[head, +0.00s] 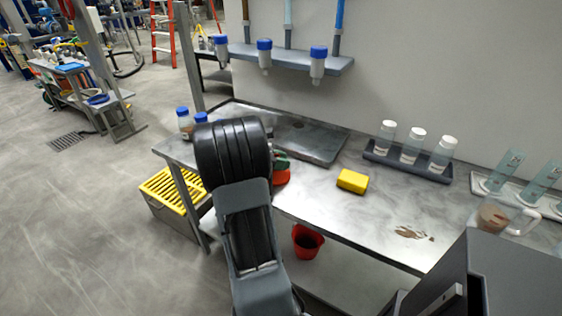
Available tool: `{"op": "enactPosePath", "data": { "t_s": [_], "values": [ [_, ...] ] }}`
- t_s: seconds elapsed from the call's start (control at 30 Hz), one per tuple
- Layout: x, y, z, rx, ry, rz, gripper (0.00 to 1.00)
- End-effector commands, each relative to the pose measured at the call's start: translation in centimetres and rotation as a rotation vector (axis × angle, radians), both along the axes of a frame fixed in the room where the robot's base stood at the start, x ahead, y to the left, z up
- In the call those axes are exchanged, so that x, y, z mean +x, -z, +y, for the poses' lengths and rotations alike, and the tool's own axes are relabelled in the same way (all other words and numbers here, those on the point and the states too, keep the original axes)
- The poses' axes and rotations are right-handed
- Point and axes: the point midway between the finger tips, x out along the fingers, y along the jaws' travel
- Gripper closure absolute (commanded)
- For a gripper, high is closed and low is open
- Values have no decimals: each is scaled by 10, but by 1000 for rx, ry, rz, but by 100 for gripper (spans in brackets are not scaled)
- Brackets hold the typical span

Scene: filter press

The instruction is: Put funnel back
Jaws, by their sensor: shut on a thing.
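My arm rises in the middle of the head view and its thick black joint hides most of my gripper (279,160). Only a small part of the gripper shows at the joint's right side, above the bench. A red piece, which looks like the rim of the funnel (282,178), shows just below it. My gripper is shut on it. The rest of the funnel and the fingertips are hidden, so I cannot tell whether it touches the bench.
The steel bench (325,210) holds a yellow sponge (352,181), a rack (385,162) of white-capped bottles, and a brown stain (411,232). A shelf (290,58) with blue-capped bottles hangs behind. Clear cylinders and a jug (493,215) stand right. A red bucket (306,243) and yellow-grated crate (170,193) are low.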

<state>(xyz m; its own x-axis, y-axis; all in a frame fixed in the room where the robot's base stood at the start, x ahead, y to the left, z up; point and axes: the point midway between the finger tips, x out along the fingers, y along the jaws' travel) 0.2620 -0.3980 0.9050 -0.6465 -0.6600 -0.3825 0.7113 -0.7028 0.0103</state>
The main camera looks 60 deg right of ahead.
Motion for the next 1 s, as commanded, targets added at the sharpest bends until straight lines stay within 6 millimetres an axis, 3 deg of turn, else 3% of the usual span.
{"op": "enactPosePath", "data": {
  "t_s": [0.17, 0.2, 0.43, 0.73, 1.0],
  "values": [
    [0, 3, 0, 1, 0, 1, 100],
    [0, 2, 0, 1, 0, 1, 69],
    [0, 2, 0, 1, 0, 1, 47],
    [1, -2, 1, -1, -1, -1, 47],
    [29, -18, 29, -2, -5, -1, 47]
  ]
}}
